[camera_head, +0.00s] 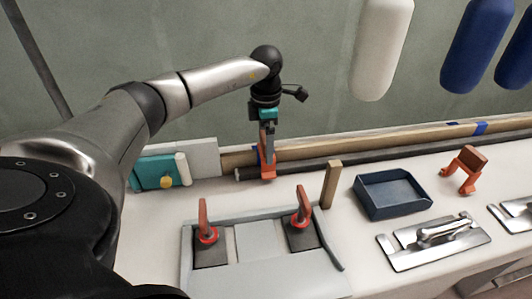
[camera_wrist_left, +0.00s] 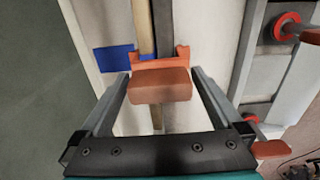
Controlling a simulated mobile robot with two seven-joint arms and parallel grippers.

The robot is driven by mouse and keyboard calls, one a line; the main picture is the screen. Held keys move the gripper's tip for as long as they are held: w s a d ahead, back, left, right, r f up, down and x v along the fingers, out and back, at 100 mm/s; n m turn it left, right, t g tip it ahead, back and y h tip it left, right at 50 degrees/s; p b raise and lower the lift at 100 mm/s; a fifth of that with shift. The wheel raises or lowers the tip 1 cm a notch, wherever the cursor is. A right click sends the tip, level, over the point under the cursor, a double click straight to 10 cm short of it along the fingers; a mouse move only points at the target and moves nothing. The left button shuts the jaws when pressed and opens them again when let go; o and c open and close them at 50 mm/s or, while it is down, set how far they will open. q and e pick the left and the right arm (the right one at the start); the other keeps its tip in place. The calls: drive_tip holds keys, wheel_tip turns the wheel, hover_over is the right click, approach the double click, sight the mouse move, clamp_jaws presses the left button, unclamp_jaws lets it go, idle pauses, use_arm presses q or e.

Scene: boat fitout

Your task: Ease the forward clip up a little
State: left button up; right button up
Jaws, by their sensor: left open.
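An orange clip (camera_head: 268,174) sits around a wooden strip (camera_head: 345,146) and a dark rod (camera_head: 330,162) on the bench, near their left ends. In the left wrist view, the clip's block-like top (camera_wrist_left: 160,85) lies between the two fingers of my left gripper (camera_wrist_left: 161,76), with a gap at each side. My left gripper (camera_head: 266,150) points down over this clip and is open. A second orange clip (camera_head: 467,170) stands on the bench at the right, off the strip. My right gripper is not in view.
A grey panel with two red-handled latches (camera_head: 208,232) lies in front of the clip. A small wooden block (camera_head: 331,185) stands upright to the right. A dark blue tray (camera_head: 391,195) and a metal trowel-like tool (camera_head: 440,240) lie further right. Fenders (camera_head: 382,50) hang above.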

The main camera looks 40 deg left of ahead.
use_arm(q)
drive_tip(key=shift+f, duration=1.25)
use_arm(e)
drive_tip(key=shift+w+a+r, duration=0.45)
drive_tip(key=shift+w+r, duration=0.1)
use_arm(q)
drive_tip(key=c, duration=1.5)
drive_tip(key=shift+c, duration=0.3)
drive_tip(key=shift+r, duration=0.15)
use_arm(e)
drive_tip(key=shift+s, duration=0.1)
use_arm(q)
drive_tip(key=shift+w+r, duration=0.1)
drive_tip(key=shift+r, duration=0.15)
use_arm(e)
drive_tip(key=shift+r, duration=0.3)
use_arm(q)
drive_tip(key=shift+r+p, duration=0.4)
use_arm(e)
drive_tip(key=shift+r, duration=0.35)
